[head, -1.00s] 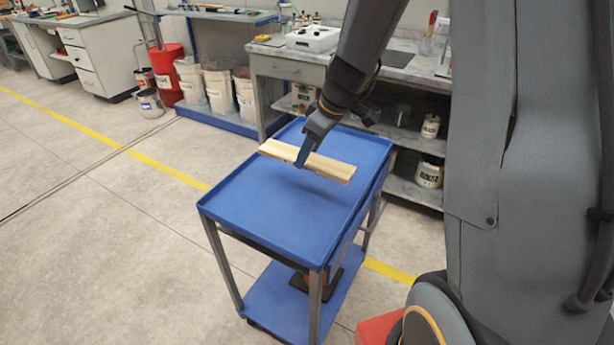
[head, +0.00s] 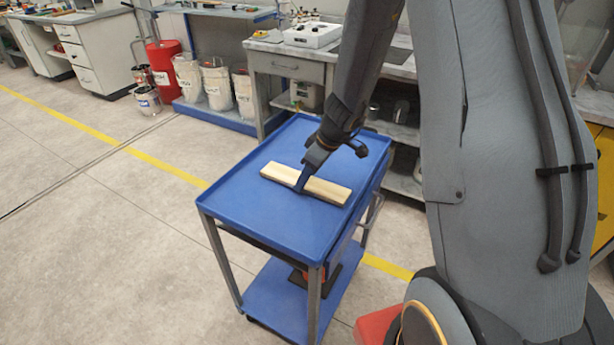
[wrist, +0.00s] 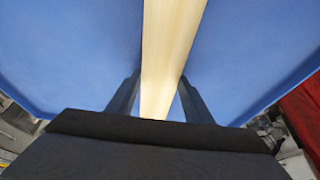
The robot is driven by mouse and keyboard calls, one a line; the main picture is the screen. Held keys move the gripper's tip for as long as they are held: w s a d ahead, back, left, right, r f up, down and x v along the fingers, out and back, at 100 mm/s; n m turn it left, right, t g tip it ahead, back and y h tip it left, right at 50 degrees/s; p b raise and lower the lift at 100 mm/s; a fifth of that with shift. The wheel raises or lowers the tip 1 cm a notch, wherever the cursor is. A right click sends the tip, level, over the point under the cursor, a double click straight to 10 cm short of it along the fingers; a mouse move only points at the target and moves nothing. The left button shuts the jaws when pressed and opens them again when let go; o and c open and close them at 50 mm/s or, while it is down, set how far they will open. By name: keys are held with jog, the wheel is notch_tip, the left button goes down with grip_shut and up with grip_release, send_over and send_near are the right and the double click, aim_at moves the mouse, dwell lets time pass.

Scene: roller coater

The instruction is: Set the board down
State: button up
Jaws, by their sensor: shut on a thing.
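The board (head: 325,190) is a pale wooden strip, lying flat over the middle of the blue cart's top tray (head: 250,215). It looks level and at or very near the tray surface; I cannot tell for sure whether it touches. My gripper (head: 301,184) comes down from above and is shut on the board around its middle. In the wrist view the board (wrist: 170,50) runs away between the two dark fingers (wrist: 155,100), with the blue tray on both sides.
The tray has a raised rim, and its surface around the board is clear. A lower blue shelf (head: 285,300) holds a dark and red item. A workbench (head: 285,68) stands behind the cart. White buckets (head: 216,85) and a red drum (head: 165,62) stand at the back left.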

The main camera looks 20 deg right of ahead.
jog(key=shift+f, duration=0.15)
jog(key=o, duration=1.1)
jog(key=shift+r, duration=0.2)
jog(key=v, duration=1.2)
jog(key=shift+s+a+f+m+g+h, duration=0.1)
jog(key=shift+s+a+m+g+h, duration=0.4)
jog(key=shift+s+m, duration=1.75)
jog(key=shift+s+a+f+m+g+h, duration=0.25)
jog(key=shift+s+m+h, duration=0.4)
jog(key=shift+s, duration=3.15)
jog(key=shift+s+a+m+g+h, duration=0.5)
jog(key=shift+s+m, duration=1.1)
jog(key=shift+s, duration=1.4)
